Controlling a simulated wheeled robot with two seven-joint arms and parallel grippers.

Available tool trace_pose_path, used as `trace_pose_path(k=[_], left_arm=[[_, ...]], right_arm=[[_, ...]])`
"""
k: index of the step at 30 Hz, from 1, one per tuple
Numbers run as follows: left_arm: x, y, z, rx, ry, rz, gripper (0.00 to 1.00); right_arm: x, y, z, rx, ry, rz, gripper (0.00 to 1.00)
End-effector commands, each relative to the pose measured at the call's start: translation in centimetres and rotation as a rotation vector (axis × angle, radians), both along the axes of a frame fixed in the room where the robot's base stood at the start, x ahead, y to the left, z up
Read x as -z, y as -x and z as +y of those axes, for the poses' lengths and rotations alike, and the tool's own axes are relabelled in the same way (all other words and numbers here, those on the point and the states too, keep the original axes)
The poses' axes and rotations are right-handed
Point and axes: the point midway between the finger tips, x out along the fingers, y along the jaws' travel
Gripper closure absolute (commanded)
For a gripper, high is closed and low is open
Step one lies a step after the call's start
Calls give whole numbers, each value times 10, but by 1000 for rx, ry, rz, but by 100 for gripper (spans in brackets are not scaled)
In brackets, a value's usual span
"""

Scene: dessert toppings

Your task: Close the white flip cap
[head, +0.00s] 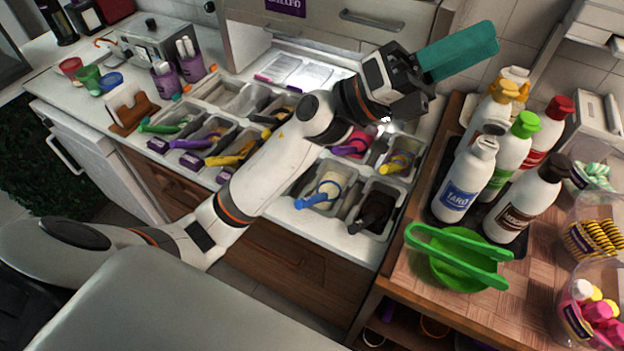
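The white cap (484,144) tops a white bottle labelled TARO (459,191), upright in a dark tray on the right counter. A grey round piece shows just above and behind the cap; I cannot tell whether it is the raised lid. My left gripper (413,70) is up and left of the bottles, above the topping bins and apart from the cap. A flat teal piece (458,52) extends from its end to the upper right. I cannot tell whether it is held or part of the gripper, and the fingertips are not clear. My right gripper is not in view.
Beside it stand bottles with green (524,124), red (561,107), yellow (504,91) and dark brown (555,168) caps. Green tongs (457,256) lie across a green bowl (465,273) in front. Clear containers line the right edge. Topping bins with scoops fill the counter under my arm.

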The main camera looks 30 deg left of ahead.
Motion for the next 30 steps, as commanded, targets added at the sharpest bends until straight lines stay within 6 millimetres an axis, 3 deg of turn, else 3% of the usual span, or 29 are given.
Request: trace_pose_path(k=[11,21,30], left_arm=[[32,-35,58,-113,355,404,63],[82,-53,101,-214,582,711,63],[136,-57,129,-304,744,957,63]], right_arm=[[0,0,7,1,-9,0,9],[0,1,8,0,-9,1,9],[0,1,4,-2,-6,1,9]])
